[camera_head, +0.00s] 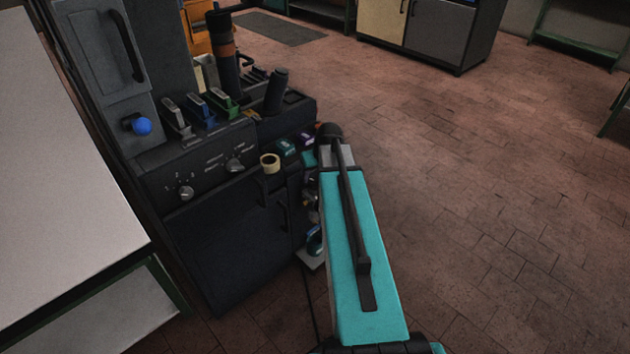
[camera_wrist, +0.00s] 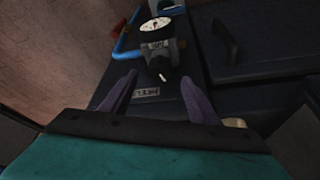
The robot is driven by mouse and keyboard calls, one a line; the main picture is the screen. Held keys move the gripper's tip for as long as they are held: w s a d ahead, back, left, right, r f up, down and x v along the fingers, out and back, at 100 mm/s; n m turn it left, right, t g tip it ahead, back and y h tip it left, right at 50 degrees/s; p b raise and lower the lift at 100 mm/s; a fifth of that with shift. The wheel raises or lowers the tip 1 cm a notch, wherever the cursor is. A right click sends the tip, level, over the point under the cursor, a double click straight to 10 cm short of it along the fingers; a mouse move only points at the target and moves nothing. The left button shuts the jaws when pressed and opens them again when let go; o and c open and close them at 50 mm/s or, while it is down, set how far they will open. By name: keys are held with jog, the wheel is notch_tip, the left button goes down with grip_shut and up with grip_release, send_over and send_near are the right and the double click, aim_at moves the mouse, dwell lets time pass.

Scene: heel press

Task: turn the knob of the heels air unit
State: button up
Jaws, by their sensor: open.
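In the wrist view an air unit stands ahead of my gripper, with a round white dial gauge (camera_wrist: 156,28), a grey body (camera_wrist: 157,45) bearing a small label, and a dark knob (camera_wrist: 160,67) with a white mark facing me. My gripper (camera_wrist: 160,77) is open, its two purple fingers apart. The knob shows between the fingertips, slightly beyond them; I see no contact. A small label plate (camera_wrist: 146,93) lies below the knob; its text is too small to read surely. In the head view I cannot clearly make out my gripper or this knob.
The dark press (camera_head: 225,235) carries several levers, two front dials and a blue ball knob (camera_head: 142,126). A roll of tape (camera_head: 269,162) is at its corner. A blue curved part (camera_wrist: 125,43) is left of the gauge. A white-topped table (camera_head: 60,180) stands left; the floor right is clear.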

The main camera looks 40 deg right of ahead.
aim_at(314, 181)
jog(key=shift+x, duration=2.15)
jog(key=c, duration=1)
